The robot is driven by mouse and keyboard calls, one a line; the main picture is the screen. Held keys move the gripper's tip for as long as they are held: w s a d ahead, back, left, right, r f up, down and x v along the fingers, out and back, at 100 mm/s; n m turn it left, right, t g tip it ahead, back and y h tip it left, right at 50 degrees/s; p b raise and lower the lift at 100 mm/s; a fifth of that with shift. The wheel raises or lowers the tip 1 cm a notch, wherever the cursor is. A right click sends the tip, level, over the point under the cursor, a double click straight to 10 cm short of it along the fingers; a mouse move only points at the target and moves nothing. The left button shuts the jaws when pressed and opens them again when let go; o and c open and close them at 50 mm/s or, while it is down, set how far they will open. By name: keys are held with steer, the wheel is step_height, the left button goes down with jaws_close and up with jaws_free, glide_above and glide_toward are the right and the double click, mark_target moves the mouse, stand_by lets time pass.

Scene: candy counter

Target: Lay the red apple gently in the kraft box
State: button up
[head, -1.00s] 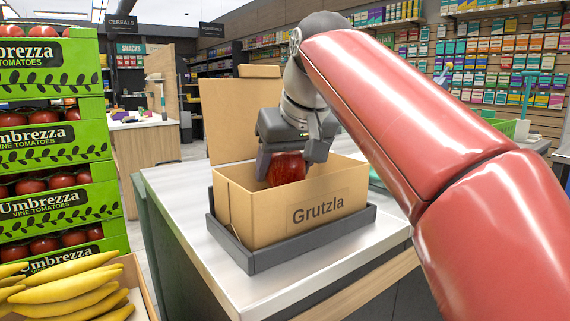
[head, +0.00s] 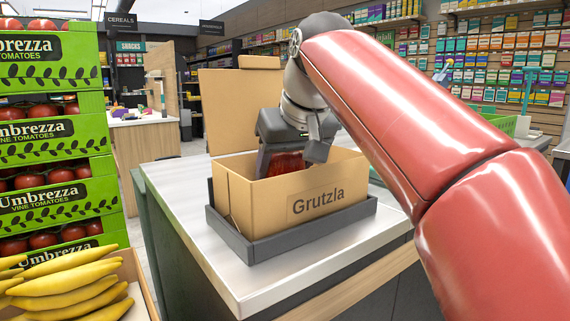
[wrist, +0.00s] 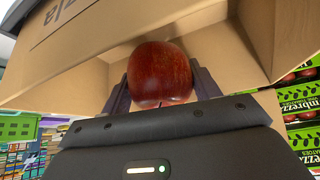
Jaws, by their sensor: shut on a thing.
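The red apple (head: 285,164) is between the fingers of my gripper (head: 290,165). My gripper is shut on it. In the head view the apple's lower part is hidden behind the near wall of the kraft box (head: 318,203), so it is partly inside the open box. The wrist view shows the apple (wrist: 160,73) held between both dark fingers, with the box's inner walls around it. I cannot tell whether the apple touches the box floor.
The box stands in a dark grey tray (head: 320,230) on a metal-topped counter (head: 250,285). Green tomato crates (head: 55,145) are stacked at the left, with bananas (head: 70,290) in front. Bare counter surface lies left of and in front of the tray.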

mark_target(294, 166)
steer(key=shift+f+b, duration=1.8)
steer(key=shift+f, duration=0.55)
stand_by(0.7)
steer(key=o, duration=0.5)
steer(key=shift+o, duration=0.2)
steer(key=shift+r, duration=0.1)
steer(key=shift+p+v, duration=2.15)
steer(key=shift+v, duration=0.85)
